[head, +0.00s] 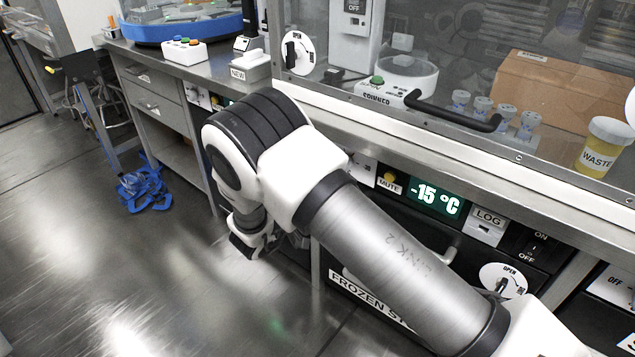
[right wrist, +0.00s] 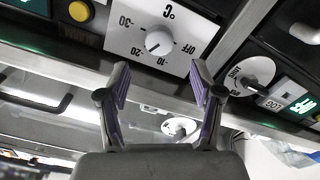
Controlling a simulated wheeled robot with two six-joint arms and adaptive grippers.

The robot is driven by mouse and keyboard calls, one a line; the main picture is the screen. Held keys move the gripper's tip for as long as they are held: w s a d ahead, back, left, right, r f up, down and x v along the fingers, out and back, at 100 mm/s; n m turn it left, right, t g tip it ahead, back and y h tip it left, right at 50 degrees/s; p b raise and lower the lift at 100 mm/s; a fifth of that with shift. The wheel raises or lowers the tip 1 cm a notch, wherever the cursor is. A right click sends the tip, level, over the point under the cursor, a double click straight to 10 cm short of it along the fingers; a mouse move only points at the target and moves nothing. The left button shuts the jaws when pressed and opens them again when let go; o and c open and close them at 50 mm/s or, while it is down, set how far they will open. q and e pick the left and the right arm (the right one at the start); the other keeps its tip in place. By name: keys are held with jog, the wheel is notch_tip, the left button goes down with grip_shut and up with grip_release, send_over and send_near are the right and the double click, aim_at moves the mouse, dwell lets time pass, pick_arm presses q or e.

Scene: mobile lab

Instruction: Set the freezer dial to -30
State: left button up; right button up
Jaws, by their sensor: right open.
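The freezer dial (right wrist: 158,42) is a round pale knob on a white plate marked °C, -30, -20, -10 and OFF. It appears upside down in the right wrist view, and its exact pointing is too small to read. My left gripper is not in view.
A neighbouring round dial (right wrist: 254,74) is on the other side. The counter edge and hood handle (head: 452,112) are above the panel. The floor at left is open, with a blue tangle (head: 143,187).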

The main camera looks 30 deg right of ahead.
jog(key=b+x, duration=0.1)
jog(key=x, duration=0.7)
jog(key=c, duration=1.1)
